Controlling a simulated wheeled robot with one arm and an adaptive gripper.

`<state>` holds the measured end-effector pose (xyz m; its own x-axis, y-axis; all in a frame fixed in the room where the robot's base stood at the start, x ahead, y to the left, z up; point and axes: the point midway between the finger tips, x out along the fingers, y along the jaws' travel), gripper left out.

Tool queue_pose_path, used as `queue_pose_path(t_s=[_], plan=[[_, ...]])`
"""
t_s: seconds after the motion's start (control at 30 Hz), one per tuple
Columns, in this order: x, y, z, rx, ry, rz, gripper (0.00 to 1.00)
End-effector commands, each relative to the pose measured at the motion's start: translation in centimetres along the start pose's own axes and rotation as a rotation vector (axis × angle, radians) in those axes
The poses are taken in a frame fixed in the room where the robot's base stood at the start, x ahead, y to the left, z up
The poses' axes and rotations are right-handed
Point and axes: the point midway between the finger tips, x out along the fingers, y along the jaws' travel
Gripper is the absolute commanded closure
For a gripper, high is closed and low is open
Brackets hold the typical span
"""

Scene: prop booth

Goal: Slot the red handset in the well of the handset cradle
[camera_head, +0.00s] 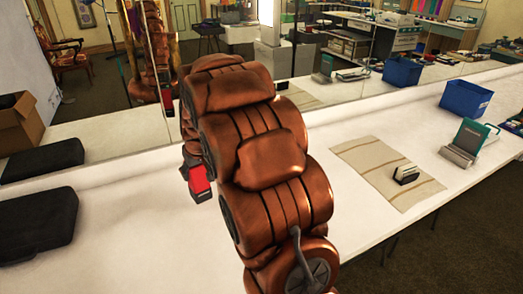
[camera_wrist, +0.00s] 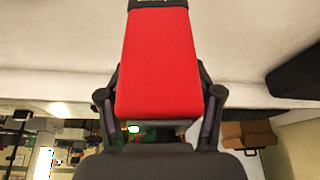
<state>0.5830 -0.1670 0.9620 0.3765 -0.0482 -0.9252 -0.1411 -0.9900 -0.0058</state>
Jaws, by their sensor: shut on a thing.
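The red handset (camera_wrist: 158,62) fills the middle of the wrist view, with a black end at the top. My gripper (camera_wrist: 159,100) has a finger on each side of it and is shut on it. In the head view the red handset (camera_head: 200,180) shows at the left edge of my arm, held over the white counter; my arm hides most of the gripper. A small black holder with a pale top (camera_head: 406,174) stands on a striped cloth at the right, well apart from the handset. It may be the handset cradle; its well cannot be made out.
A grey and green device (camera_head: 468,143) and a blue bin (camera_head: 466,99) stand right of the striped cloth (camera_head: 370,165). Black cases (camera_head: 38,225) and a cardboard box (camera_head: 20,122) are at the left. A mirror runs behind the counter (camera_head: 130,245). Bare counter lies between arm and cloth.

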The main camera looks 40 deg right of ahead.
Motion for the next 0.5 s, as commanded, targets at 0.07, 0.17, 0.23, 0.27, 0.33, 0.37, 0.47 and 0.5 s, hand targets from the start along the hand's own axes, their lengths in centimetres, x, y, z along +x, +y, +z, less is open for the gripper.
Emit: queue_pose_path(t_s=[0.07, 0.17, 0.23, 0.27, 0.33, 0.37, 0.47, 0.5], plan=[[-0.2, 3.9, 0.1, 0.036, -0.001, 0.013, 1.0], [-0.6, 8.4, 0.7, 0.071, -0.004, 0.027, 1.0], [-0.9, 11.4, 1.2, 0.097, -0.001, 0.037, 1.0], [-1.1, 12.8, 1.5, 0.106, 0.0, 0.043, 1.0], [-1.6, 15.4, 2.0, 0.126, 0.003, 0.055, 1.0], [-1.8, 16.5, 2.3, 0.135, 0.004, 0.059, 1.0], [-2.2, 19.2, 3.2, 0.157, 0.006, 0.07, 1.0], [-2.4, 20.1, 3.5, 0.164, 0.005, 0.073, 1.0]])
